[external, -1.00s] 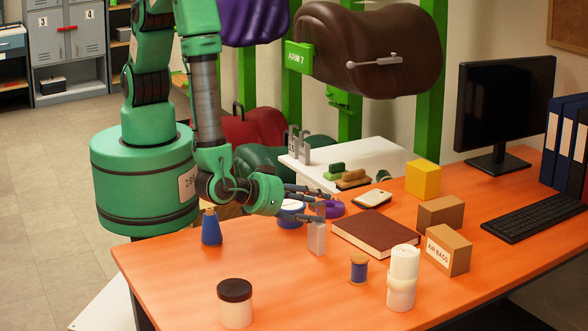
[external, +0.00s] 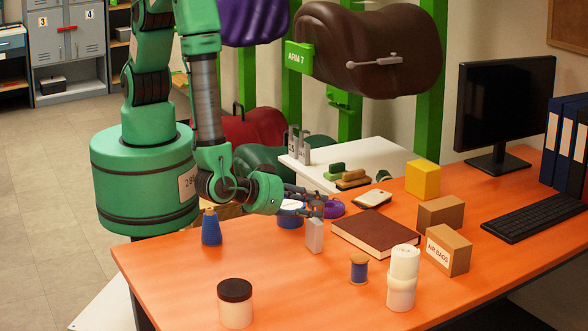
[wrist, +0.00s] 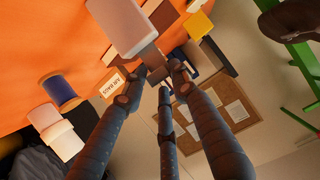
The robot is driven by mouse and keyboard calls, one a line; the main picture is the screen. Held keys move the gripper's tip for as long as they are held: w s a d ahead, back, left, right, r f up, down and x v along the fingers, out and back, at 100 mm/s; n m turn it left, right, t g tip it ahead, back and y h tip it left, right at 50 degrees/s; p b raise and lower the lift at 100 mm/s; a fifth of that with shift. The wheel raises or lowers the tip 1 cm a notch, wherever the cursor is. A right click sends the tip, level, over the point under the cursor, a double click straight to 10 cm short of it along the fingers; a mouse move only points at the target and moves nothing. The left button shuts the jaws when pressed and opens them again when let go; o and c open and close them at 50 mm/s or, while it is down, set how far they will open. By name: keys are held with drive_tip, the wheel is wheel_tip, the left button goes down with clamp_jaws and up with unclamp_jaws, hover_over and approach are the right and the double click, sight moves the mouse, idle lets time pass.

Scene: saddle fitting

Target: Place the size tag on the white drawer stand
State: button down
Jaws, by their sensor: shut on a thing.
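A light grey size tag (external: 314,236) with a narrow neck is at my gripper (external: 316,208), over the orange desk behind the thread spool. My gripper is shut on its neck. The tag's pale body (wrist: 122,24) fills the top of the wrist view, and the fingers (wrist: 158,76) meet at its neck. I cannot tell whether its lower end touches the desk. The white drawer stand (external: 385,154) is beyond the desk, behind my gripper. Similar grey tags (external: 299,145) stand upright at its left side.
The stand's middle is clear.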

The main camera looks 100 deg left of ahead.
drive_tip(key=r, duration=0.2)
drive_tip(key=r+p, duration=0.1)
drive_tip(key=shift+s+r, duration=0.2)
drive_tip(key=shift+r, duration=0.15)
drive_tip(key=s+a+p, duration=0.1)
drive_tip(key=s+a, duration=0.1)
drive_tip(key=s, duration=0.5)
drive_tip(key=s+a+r+p, duration=0.1)
drive_tip(key=s+a, duration=0.2)
drive_tip(key=s, duration=0.4)
drive_tip(key=shift+s, duration=0.4)
drive_tip(key=shift+r, duration=0.2)
